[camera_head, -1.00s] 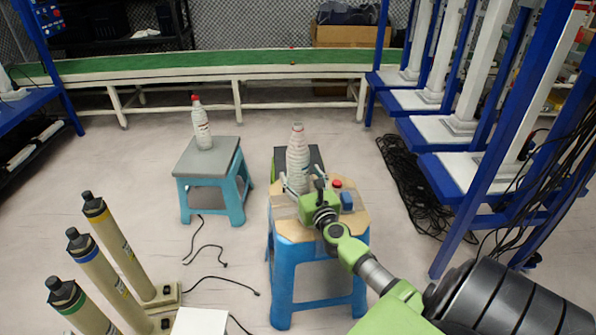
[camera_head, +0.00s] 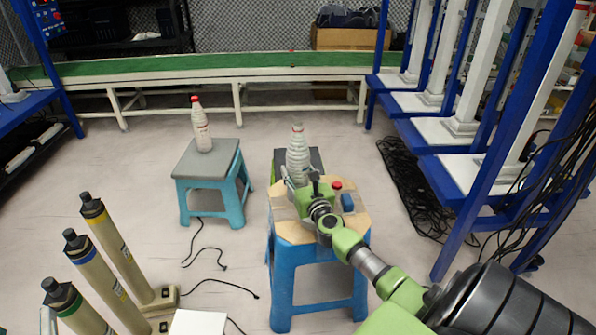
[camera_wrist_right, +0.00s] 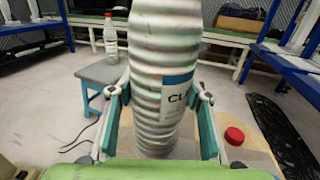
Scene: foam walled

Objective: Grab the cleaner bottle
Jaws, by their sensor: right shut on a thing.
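The cleaner bottle (camera_head: 297,152) is a white, ribbed bottle standing upright over the wooden-topped blue stool (camera_head: 292,232). In the right wrist view the bottle (camera_wrist_right: 165,75) fills the middle, with a label whose visible letters read "CL". My right gripper (camera_head: 299,180) has its fingers on both sides of the bottle, and in the wrist view the gripper (camera_wrist_right: 160,122) is shut on it. The bottle's base is hidden behind the gripper, so I cannot tell whether it touches the stool. My left gripper is not in view.
A red-capped bottle (camera_head: 201,125) stands on a grey-topped stool (camera_head: 205,165) to the left. A red-topped item (camera_head: 337,185) and a blue item (camera_head: 347,202) sit on the wooden top. Tan cylinders (camera_head: 117,250) stand front left. Blue racks (camera_head: 470,150) stand right.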

